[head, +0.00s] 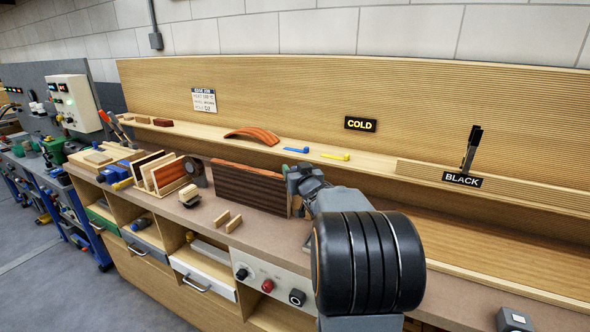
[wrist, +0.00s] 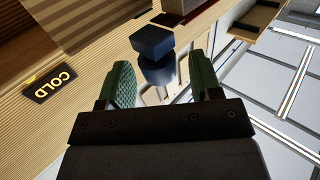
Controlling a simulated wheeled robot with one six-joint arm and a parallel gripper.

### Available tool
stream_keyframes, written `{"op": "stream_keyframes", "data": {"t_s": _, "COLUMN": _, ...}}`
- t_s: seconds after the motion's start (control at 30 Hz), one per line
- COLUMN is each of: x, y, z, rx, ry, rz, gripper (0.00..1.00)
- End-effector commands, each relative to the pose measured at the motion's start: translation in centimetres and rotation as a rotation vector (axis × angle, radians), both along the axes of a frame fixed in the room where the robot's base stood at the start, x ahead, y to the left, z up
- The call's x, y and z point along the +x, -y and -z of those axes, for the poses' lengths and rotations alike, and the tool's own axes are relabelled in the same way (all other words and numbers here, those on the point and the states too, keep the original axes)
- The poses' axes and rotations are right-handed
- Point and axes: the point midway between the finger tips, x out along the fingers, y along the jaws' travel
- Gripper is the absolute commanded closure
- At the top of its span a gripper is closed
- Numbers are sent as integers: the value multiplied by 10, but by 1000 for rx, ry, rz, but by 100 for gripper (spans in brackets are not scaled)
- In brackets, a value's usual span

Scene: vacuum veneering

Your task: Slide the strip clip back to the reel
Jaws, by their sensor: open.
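My gripper (head: 298,180) is beside the right end of an upright dark red-brown veneered panel (head: 248,188) in the head view. In the wrist view my gripper (wrist: 160,60) is open, with its green pads apart. A dark blue block (wrist: 152,40) on a rounded stem stands between or just beyond the pads; it looks like the strip clip, but I cannot tell whether the pads touch it. In the head view my arm and gripper hide it. A dark round disc (head: 197,171), probably the reel, stands at the panel's far left end.
Upright wooden boards (head: 160,174) stand left of the disc. Two small wood blocks (head: 228,221) lie in front of the panel. A back shelf holds a curved red piece (head: 252,135) and blue and yellow tools. The COLD sign (wrist: 50,87) is left in the wrist view.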

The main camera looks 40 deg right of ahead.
Motion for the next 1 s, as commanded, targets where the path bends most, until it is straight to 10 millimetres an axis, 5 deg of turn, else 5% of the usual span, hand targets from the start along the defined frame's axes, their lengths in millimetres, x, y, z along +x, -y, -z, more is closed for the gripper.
{"op": "stream_keyframes", "data": {"t_s": 0.47, "x": 10, "y": 2, "z": 0, "rx": 0, "ry": 0, "rz": 0, "gripper": 41}}
{"op": "stream_keyframes", "data": {"t_s": 1.0, "x": 9, "y": 2, "z": 0, "rx": 0, "ry": 0, "rz": 0, "gripper": 92}}
